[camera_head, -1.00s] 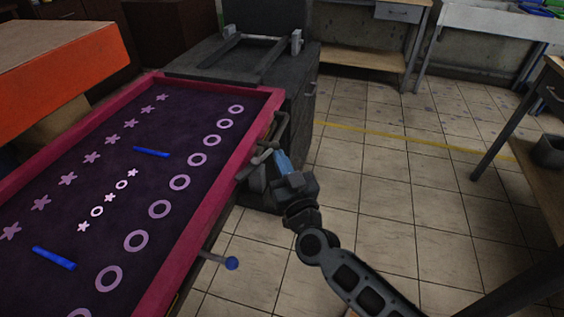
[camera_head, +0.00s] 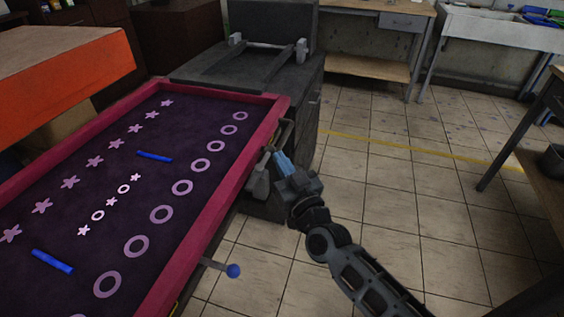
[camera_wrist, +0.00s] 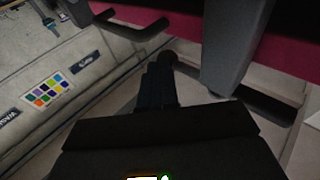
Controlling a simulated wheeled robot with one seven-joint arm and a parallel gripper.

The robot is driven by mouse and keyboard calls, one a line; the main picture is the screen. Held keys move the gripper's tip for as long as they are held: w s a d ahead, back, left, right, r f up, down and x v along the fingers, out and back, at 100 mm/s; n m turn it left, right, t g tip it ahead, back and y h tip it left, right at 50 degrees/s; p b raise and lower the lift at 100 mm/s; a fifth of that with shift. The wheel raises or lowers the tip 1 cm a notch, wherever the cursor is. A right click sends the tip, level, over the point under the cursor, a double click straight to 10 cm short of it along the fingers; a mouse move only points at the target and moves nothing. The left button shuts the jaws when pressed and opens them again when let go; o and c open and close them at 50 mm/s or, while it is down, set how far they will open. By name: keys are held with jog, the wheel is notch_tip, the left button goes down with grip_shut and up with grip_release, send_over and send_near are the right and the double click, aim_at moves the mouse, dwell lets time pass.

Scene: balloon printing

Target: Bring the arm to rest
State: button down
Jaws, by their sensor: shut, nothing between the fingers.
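My gripper (camera_head: 278,158) is shut and empty in the head view, beside the right edge of the pink-framed printing screen (camera_head: 222,165). Its blue-grey fingers point up and left towards the grey hinge bracket (camera_head: 259,182) and a thin handle at the frame's side. In the wrist view the shut dark fingers (camera_wrist: 160,80) reach up towards a dark bar and a grey bracket (camera_wrist: 228,50). I cannot tell whether the fingertips touch the handle. My arm stretches from the lower right.
A dark machine base (camera_head: 240,75) stands behind the screen. A blue-knobbed lever (camera_head: 233,271) sticks out below the frame's right side. A workbench (camera_head: 545,180) is at the right. The tiled floor (camera_head: 400,190) between is clear.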

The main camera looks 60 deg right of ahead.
jog(key=v, duration=0.7)
jog(key=shift+s+b, duration=0.3)
jog(key=shift+b, duration=0.15)
jog(key=shift+a, duration=0.2)
jog(key=s+a+r+n+g+y, duration=0.1)
jog(key=s+a+r+n+y, duration=0.1)
jog(key=s+a+y, duration=0.3)
jog(key=s+a+r+n+g+y, duration=0.1)
jog(key=s+a+r+n+y, duration=0.2)
jog(key=s+a, duration=1.1)
jog(key=s+n+y, duration=0.1)
jog(key=y, duration=0.2)
jog(key=shift+r+n, duration=0.2)
jog(key=shift+n, duration=0.2)
jog(key=c, duration=1.8)
grip_release()
jog(key=shift+w+a, duration=0.1)
jog(key=shift+a, duration=0.05)
